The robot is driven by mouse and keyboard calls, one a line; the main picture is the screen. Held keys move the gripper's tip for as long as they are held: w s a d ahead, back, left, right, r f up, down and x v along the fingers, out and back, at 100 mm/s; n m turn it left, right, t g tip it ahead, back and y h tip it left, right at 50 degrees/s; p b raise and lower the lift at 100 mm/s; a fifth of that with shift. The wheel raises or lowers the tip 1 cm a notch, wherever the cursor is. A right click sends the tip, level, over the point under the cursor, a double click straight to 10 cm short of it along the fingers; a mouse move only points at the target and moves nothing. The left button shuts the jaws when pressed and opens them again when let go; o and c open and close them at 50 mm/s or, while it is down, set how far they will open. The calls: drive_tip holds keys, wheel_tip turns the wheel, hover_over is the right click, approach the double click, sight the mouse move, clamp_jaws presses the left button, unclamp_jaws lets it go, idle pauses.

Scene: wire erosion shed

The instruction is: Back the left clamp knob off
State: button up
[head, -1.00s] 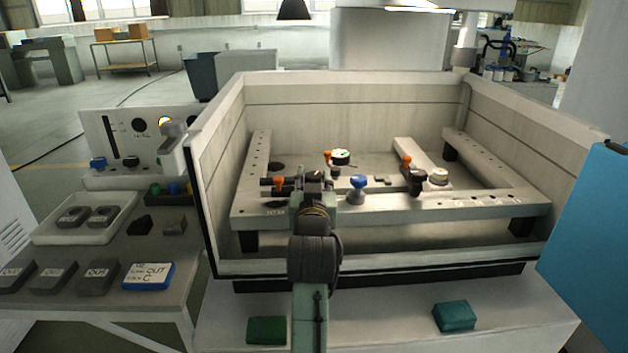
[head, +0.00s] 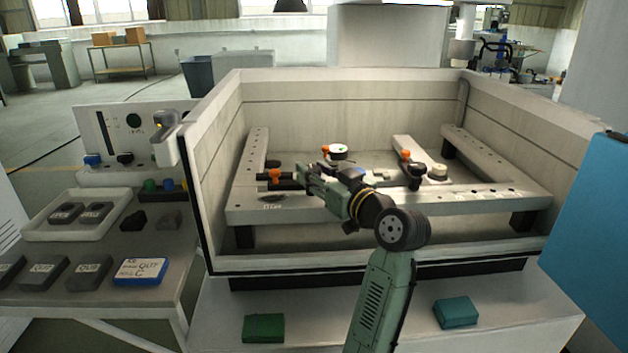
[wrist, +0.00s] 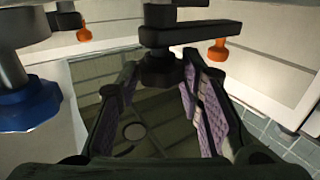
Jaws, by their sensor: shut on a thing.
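The left clamp is a black bar with an orange-tipped handle (head: 276,175) at the left of the frame in the tank. Its dark knob (wrist: 160,68) shows in the wrist view under a black clamp arm (wrist: 190,35). My gripper (head: 303,172) is at the right end of this clamp in the head view. The knob is hidden behind my gripper in the head view.
A blue knob (wrist: 28,104) stands close on the left in the wrist view; my arm mostly hides it in the head view. The right clamp (head: 414,172) and a white dial (head: 338,150) stand nearby. Tank walls (head: 216,130) enclose the frame (head: 400,203).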

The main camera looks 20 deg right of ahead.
drive_tip(key=shift+w+d+n+g+y+b, duration=0.15)
drive_tip(key=shift+n+g+y+b, duration=0.55)
drive_tip(key=shift+y, duration=0.55)
drive_tip(key=shift+s+d+n+g+y+b, duration=0.1)
drive_tip(key=shift+n+g+y+b, duration=0.25)
drive_tip(key=shift+n+y, duration=0.75)
drive_tip(key=shift+w+y, duration=0.1)
drive_tip(key=shift+y, duration=0.25)
drive_tip(key=o, duration=1.2)
drive_tip(key=shift+c, duration=0.2)
drive_tip(key=shift+a+p, duration=0.1)
drive_tip(key=shift+p, duration=0.2)
